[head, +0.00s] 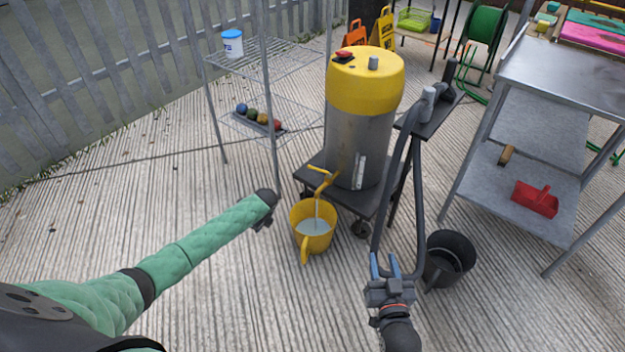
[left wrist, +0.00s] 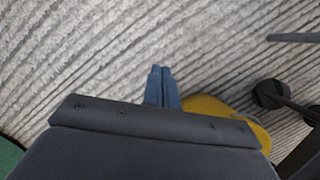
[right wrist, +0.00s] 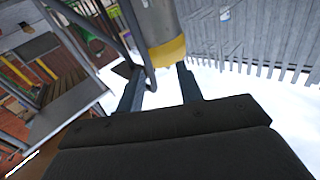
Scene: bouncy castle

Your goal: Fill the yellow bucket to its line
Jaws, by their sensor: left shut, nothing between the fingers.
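The yellow bucket (head: 297,226) stands on the decking under the yellow tap (head: 322,180) of a steel drum with a yellow lid (head: 362,130). A thin pale stream runs from the tap into the bucket, which holds pale liquid. I cannot make out a fill line. My left gripper (head: 261,224) is shut and empty, just left of the bucket; in the left wrist view its fingers (left wrist: 161,85) are together, with part of the bucket (left wrist: 215,108) behind. My right gripper (head: 387,266) is open and empty, in front of the drum near a grey hose (head: 418,215).
A black bucket (head: 447,262) stands right of my right gripper. A metal table (head: 560,75) with a red dustpan (head: 535,198) on its lower shelf is at the right. A wire rack (head: 285,55) stands at the back left. The decking at the left front is clear.

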